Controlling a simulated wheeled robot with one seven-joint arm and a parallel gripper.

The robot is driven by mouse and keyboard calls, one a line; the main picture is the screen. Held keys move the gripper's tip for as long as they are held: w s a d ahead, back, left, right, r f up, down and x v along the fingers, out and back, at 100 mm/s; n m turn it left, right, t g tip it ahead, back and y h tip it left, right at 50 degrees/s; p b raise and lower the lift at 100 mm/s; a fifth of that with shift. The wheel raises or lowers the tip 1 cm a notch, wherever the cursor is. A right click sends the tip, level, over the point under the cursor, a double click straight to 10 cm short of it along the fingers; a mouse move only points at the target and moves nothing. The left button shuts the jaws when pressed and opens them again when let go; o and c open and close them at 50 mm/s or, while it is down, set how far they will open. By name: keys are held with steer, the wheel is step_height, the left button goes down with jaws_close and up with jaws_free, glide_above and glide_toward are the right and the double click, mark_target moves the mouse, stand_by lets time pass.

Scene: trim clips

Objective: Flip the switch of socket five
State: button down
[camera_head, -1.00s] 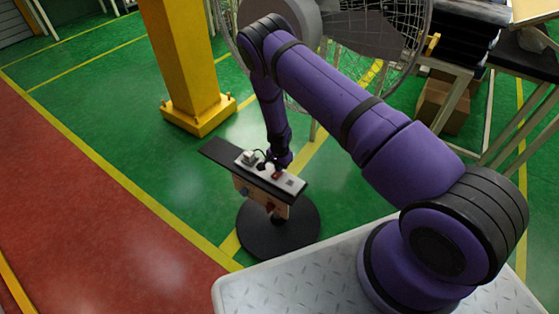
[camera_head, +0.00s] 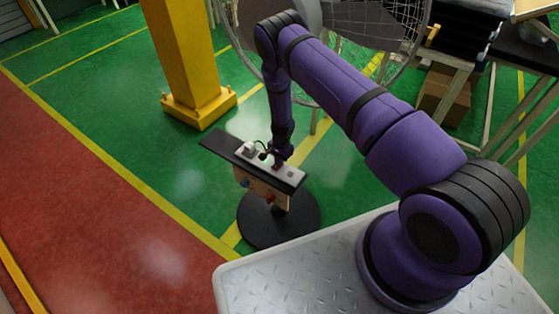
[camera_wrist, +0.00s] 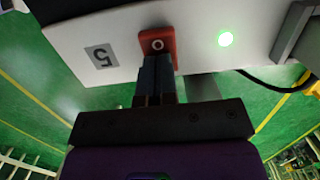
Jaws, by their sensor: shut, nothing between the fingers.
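The white power strip (camera_wrist: 100,25) fills the upper part of the wrist view, with a grey label "5" (camera_wrist: 101,56) that appears upside down. Beside the label is a red rocker switch (camera_wrist: 157,40) with a white circle mark. My gripper (camera_wrist: 157,62) is shut and empty, its fingertips right at the lower edge of the red switch; I cannot tell whether they press it. A green light (camera_wrist: 225,39) glows to the right of the switch. In the head view the strip (camera_head: 290,174) lies on a small stand, and my gripper (camera_head: 277,161) is over it.
A dark plug (camera_wrist: 295,30) and black cable sit at the right of the wrist view. The stand has a round black base (camera_head: 255,228). A yellow pillar (camera_head: 185,60), a large caged fan (camera_head: 400,25) and shelving stand behind.

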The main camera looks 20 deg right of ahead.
steer(key=shift+d+f, duration=0.3)
steer(key=shift+d, duration=0.3)
steer(key=shift+s+a, duration=0.3)
steer(key=shift+a, duration=0.35)
steer(key=shift+r, duration=0.1)
